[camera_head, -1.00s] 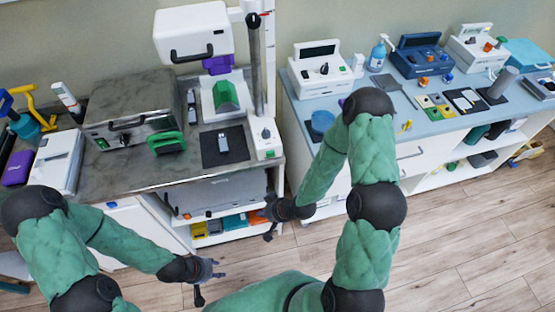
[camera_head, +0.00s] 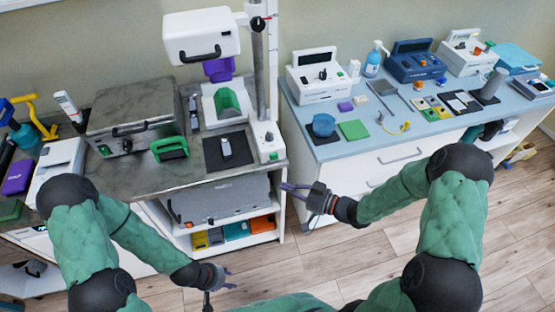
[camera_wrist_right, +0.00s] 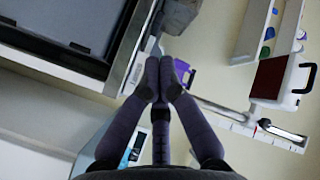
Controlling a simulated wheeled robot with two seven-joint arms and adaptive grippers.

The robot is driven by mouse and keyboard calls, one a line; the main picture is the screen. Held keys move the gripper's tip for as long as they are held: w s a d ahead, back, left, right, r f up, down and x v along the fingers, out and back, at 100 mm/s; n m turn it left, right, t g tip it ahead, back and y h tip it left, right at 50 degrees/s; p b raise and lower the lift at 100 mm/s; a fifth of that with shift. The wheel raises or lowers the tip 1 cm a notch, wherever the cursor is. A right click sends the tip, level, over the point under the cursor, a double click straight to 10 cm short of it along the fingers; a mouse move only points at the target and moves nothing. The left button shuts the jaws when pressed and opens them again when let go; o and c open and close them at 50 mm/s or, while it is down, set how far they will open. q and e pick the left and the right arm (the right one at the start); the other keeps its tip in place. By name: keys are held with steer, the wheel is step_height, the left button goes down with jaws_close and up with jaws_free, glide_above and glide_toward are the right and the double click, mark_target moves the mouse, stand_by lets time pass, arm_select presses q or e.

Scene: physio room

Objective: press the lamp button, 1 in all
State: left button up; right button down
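A white lamp-like head with a black handle (camera_head: 201,36) hangs above the grey worktop at the back left, beside a grey post. A white box (camera_head: 268,141) at the foot of the post carries small controls, including a dark knob and a green spot. I cannot tell which control is the lamp button. My right gripper (camera_head: 287,188) is shut and empty, in front of the gap between the two counters, below and apart from the white box. Its closed fingers also show in the right wrist view (camera_wrist_right: 160,78). My left gripper (camera_head: 222,280) is open and empty, low above the floor.
The grey worktop (camera_head: 135,179) bears a metal case (camera_head: 135,118) and a green-handled item (camera_head: 170,149). The blue-topped counter (camera_head: 340,146) at right holds several devices and small items. Colored bins sit on the shelf (camera_head: 234,240) below. The wooden floor at right is clear.

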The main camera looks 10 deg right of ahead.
mark_target(274, 157)
steer(key=shift+w, duration=0.15)
steer(key=shift+w+a+b, duration=0.15)
steer(key=shift+w+b, duration=0.7)
steer(key=shift+w, duration=3.45)
steer(key=shift+w, duration=0.2)
steer(key=shift+w, duration=0.2)
